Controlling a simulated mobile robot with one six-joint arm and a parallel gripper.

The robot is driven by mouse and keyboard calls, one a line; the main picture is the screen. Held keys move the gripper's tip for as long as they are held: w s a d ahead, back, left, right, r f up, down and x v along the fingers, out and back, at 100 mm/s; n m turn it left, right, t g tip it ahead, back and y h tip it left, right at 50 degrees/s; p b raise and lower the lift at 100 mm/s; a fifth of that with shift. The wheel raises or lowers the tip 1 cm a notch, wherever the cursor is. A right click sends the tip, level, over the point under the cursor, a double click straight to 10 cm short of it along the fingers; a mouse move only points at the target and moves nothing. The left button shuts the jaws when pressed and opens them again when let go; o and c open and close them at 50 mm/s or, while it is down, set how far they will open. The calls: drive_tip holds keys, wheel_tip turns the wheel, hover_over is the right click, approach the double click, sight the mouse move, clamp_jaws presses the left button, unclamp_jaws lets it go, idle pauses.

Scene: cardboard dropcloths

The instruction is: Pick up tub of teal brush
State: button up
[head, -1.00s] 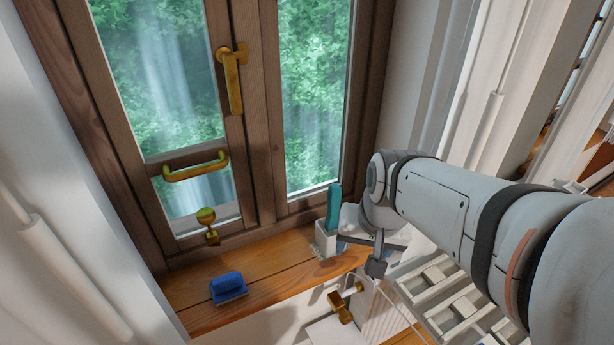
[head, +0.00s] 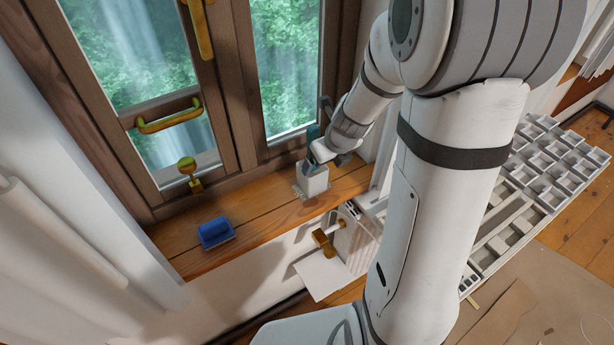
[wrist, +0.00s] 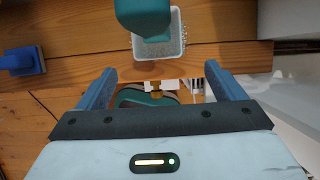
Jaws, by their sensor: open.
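The tub (head: 312,181) is a small pale, square container standing upright on the wooden windowsill, near its right end. The teal brush (head: 313,134) stands in it, its handle rising above the rim. In the wrist view the tub (wrist: 176,47) is at the top centre, with the rounded teal handle (wrist: 142,14) over part of its opening. My gripper (wrist: 160,69) is open and empty. Its two blue fingers lie to either side, just short of the tub in the picture. In the head view my wrist is close beside the tub and partly hides the brush.
A blue brush-like block (head: 215,232) lies on the sill to the left. A brass handle (head: 325,240) sticks out below the sill. The window (head: 232,100) stands close behind. A divided white tray (head: 545,165) is on the right. The sill between block and tub is clear.

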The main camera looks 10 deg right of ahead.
sight(314, 173)
drive_tip(key=x, duration=0.2)
drive_tip(key=b+x, duration=0.1)
drive_tip(key=x, duration=0.2)
drive_tip(key=b+x, duration=0.1)
drive_tip(key=x, duration=0.1)
drive_tip(key=shift+w+a, duration=0.3)
drive_tip(key=shift+a, duration=0.1)
drive_tip(key=shift+c, duration=0.2)
drive_tip(key=c, duration=1.4)
drive_tip(key=shift+r, duration=0.1)
